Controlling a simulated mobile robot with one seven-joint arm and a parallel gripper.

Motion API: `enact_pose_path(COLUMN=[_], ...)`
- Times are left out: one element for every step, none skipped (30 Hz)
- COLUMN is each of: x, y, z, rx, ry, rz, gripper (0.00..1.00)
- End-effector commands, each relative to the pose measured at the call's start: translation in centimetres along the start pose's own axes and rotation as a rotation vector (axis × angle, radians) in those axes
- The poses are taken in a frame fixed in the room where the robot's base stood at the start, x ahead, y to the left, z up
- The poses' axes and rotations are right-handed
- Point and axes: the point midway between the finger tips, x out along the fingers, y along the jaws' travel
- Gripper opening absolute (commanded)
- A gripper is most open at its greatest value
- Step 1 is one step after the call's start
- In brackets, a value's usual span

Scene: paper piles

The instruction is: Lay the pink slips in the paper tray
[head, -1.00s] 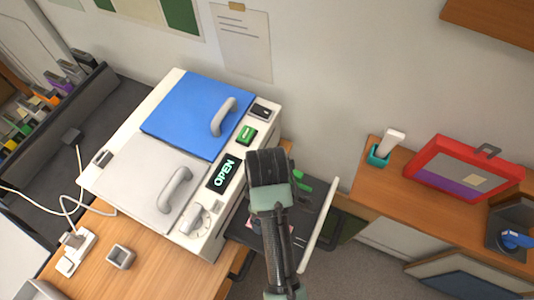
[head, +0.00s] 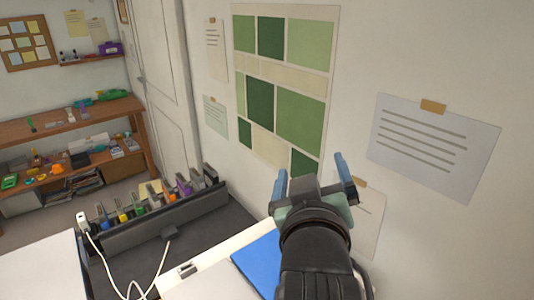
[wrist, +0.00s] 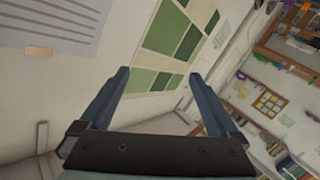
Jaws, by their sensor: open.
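My gripper (head: 312,178) is open, with its two blue fingers raised in front of the wall at the right of the head view. Nothing shows between the fingers in the wrist view (wrist: 159,75). I can make out no pink slips in either current view. I cannot pick out the paper tray either.
Below my arm is the white machine (head: 207,285) with its blue panel (head: 257,262). A dark rack (head: 165,227) of colourful items stands to its left, with a white cable nearby. A green poster (head: 285,90) and a paper sheet (head: 432,145) hang on the wall. Wooden shelves (head: 70,122) stand far left.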

Motion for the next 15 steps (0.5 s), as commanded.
enact_pose_path(x=[-1.6,-2.8,-4.6,-6.0,-7.5,-9.4,-10.9,-12.2,-13.9,-14.9,-15.8,-16.8,-17.3,-17.7,-18.0], y=[0.8,1.3,2.0,2.4,2.8,3.3,3.6,3.9,4.3,4.5,4.7,4.9,5.0,5.0,5.1], z=[-5.3,-8.0,-11.3,-13.5,-15.6,-17.9,-19.4,-20.6,-22.0,-22.8,-23.4,-24.0,-24.4,-24.6,-24.8], rx=[0.058,0.095,0.143,0.178,0.211,0.253,0.28,0.305,0.335,0.353,0.368,0.384,0.393,0.399,0.405], ry=[0.159,0.247,0.36,0.44,0.517,0.609,0.674,0.73,0.797,0.838,0.873,0.909,0.928,0.944,0.956], rz=[0.034,0.05,0.065,0.073,0.078,0.081,0.081,0.08,0.077,0.074,0.072,0.069,0.067,0.066,0.064], gripper=[0.96,0.96,0.96,0.96,0.96,0.96,0.96,0.96,0.96,0.96,0.96,0.96,0.96,0.96,0.96])
